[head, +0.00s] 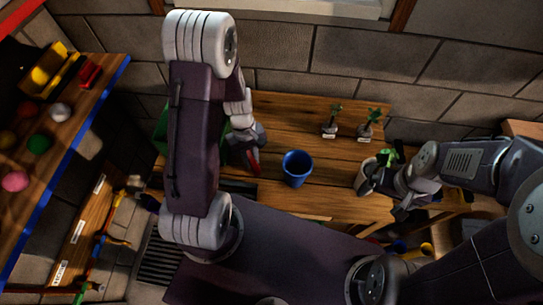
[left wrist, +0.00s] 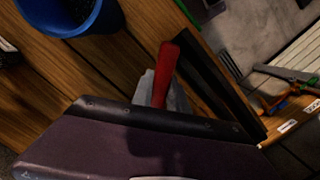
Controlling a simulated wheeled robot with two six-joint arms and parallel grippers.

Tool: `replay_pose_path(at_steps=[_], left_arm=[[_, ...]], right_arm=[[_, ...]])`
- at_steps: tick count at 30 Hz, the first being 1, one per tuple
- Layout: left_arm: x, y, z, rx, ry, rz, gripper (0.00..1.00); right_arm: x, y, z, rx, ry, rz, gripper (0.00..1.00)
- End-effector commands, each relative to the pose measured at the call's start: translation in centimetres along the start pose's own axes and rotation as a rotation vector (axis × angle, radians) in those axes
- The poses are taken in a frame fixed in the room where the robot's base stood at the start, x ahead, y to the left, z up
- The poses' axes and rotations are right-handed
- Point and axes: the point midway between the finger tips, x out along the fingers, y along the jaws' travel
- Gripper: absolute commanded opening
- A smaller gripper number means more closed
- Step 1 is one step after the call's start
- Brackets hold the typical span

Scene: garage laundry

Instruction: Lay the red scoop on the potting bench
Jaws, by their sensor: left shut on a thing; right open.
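The red scoop (head: 253,158) is in my left gripper (head: 245,142), over the left part of the wooden potting bench (head: 285,113). In the left wrist view the scoop's red part (left wrist: 167,66) sticks out past the grey jaws; the rest of it is hidden. I cannot tell whether the scoop touches the bench. My right gripper (head: 400,207) is open at the bench's right end, close to a pale pot (head: 364,178) with a green plant.
A blue pot (head: 297,168) stands just right of the scoop and shows in the left wrist view (left wrist: 88,18). Two labelled seedlings (head: 331,122) (head: 368,126) stand at the back right. A shelf with coloured balls (head: 40,143) is at left. The bench's middle back is clear.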

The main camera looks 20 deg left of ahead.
Motion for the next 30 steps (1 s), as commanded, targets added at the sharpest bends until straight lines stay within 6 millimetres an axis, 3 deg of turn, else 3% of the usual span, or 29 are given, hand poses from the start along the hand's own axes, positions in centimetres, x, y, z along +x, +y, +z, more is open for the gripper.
replay_pose_path(at_steps=[3, 9, 15, 22, 30], left_arm=[[-0.5, 0.8, -4.5, 0.260, 0.064, -0.030, 0.00], [-2.2, 2.8, -8.6, 0.534, 0.116, -0.050, 0.00], [-2.4, 3.2, -9.2, 0.584, 0.120, -0.053, 0.00], [2.1, 3.2, -9.8, 0.580, 0.117, -0.053, 0.00], [4.5, 3.2, -10.1, 0.578, 0.117, -0.052, 0.00]], right_arm=[[0.6, 0.0, 0.1, 0.000, 0.000, 0.000, 0.93], [0.8, 0.0, 0.1, 0.000, 0.000, 0.000, 0.93], [0.8, 0.0, 0.1, 0.000, 0.000, 0.000, 0.93], [0.4, 0.0, 0.0, 0.000, 0.000, 0.000, 0.93], [0.3, 0.0, 0.0, 0.000, 0.000, 0.000, 0.93]])
